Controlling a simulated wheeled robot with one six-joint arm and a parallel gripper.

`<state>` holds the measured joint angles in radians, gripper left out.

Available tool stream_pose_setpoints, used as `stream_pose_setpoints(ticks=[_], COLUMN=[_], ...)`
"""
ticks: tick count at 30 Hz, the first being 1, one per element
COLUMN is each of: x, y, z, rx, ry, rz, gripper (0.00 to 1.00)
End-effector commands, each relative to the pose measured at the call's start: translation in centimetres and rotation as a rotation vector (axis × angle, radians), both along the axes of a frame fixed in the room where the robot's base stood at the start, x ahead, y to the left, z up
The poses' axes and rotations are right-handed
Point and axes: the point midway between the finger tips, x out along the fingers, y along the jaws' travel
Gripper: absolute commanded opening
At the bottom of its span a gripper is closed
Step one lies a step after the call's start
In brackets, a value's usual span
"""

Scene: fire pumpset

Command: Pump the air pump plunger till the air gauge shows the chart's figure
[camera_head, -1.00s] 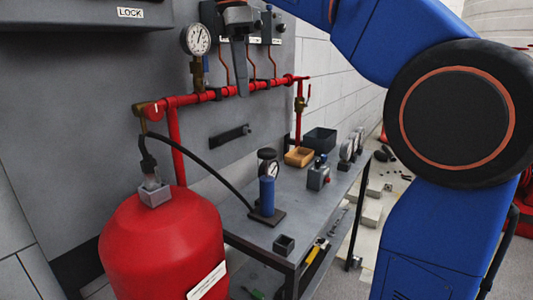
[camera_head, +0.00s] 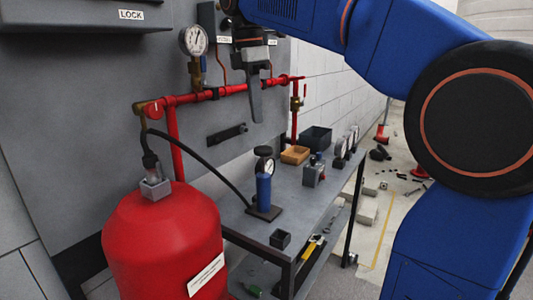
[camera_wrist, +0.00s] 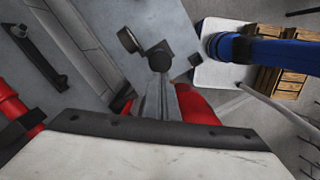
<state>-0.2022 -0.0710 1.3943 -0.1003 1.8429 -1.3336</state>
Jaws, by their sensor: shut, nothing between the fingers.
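The air pump (camera_head: 264,190) is a blue cylinder on a dark base plate on the bench. Its round black plunger knob (camera_head: 264,152) is on top, and the knob also shows in the wrist view (camera_wrist: 161,56). A small white-faced air gauge (camera_head: 269,166) sits beside the pump; its reading is too small to make out. My gripper (camera_head: 255,119) points down above the pump, apart from the knob, shut and empty. In the wrist view its fingertips (camera_wrist: 160,76) line up with the knob and the pump body is hidden. I cannot make out a chart.
A red tank (camera_head: 160,245) stands left of the bench (camera_head: 225,200), with a black hose from its top to the pump. A red pipe (camera_head: 220,94) with a larger gauge (camera_head: 193,40) runs behind.

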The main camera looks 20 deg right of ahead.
Motion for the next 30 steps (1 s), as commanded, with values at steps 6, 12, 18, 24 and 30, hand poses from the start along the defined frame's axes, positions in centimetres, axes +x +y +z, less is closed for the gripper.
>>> stream_pose_setpoints(ticks=[6, 12, 18, 24, 30], x=[0.0, 0.0, -0.1, -0.1, -0.1], y=[0.0, -0.1, -0.3, -0.5, -0.7], z=[0.0, -0.5, -2.4, -4.7, -6.3], rx=[0.0, 0.0, 0.0, 0.0, 0.0], ry=[0.0, 0.002, 0.002, 0.002, 0.001], rz=[0.0, 0.0, -0.001, -0.001, -0.001], gripper=[0.0, 0.0, 0.0, 0.0, 0.0])
